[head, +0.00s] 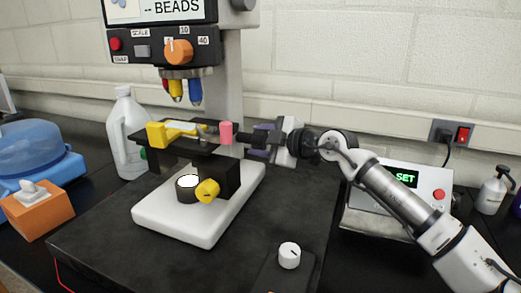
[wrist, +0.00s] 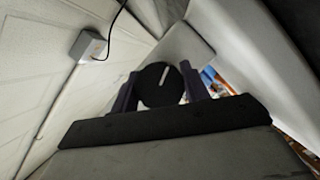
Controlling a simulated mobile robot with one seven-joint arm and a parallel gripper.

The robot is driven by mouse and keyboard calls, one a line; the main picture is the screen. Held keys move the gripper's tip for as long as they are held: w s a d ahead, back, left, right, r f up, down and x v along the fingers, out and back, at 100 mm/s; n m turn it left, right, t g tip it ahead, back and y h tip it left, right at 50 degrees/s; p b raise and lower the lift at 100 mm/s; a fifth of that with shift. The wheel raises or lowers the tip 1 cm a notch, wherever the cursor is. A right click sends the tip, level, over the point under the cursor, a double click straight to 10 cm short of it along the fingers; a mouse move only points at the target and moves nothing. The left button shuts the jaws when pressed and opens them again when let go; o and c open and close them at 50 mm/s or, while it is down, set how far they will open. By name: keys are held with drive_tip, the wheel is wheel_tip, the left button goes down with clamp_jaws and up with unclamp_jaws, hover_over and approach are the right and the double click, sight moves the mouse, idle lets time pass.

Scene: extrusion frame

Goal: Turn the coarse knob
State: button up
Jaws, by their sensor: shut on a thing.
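A dark round knob (wrist: 160,86) with a white line on its face sits between the two fingers of my gripper (wrist: 158,92) in the wrist view. The fingers are shut on its sides. In the head view my gripper (head: 266,140) reaches in from the right at the microscope's side, just right of a pink cylinder (head: 226,132). The dark knob is mostly hidden there by the fingers. No label marks it as the coarse knob. The microscope has a white base (head: 205,228), a dark stage, and a yellow knob (head: 207,190) low in front.
A display head (head: 165,50) with an orange dial (head: 178,52) and coloured objectives hangs above. A white knob (head: 289,255) stands on a dark box in front. A box reading SET (head: 405,180) is behind my arm. A white jug (head: 127,140) and orange tissue box (head: 42,213) stand left.

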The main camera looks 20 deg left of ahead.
idle(0.3)
drive_tip(key=o, duration=1)
drive_tip(key=shift+c, duration=0.2)
drive_tip(key=shift+d, duration=0.1)
drive_tip(key=b+v, duration=0.2)
drive_tip(key=v, duration=1.1)
drive_tip(key=shift+d+b, duration=0.35)
drive_tip(key=shift+b, duration=0.05)
drive_tip(key=shift+s, duration=0.1)
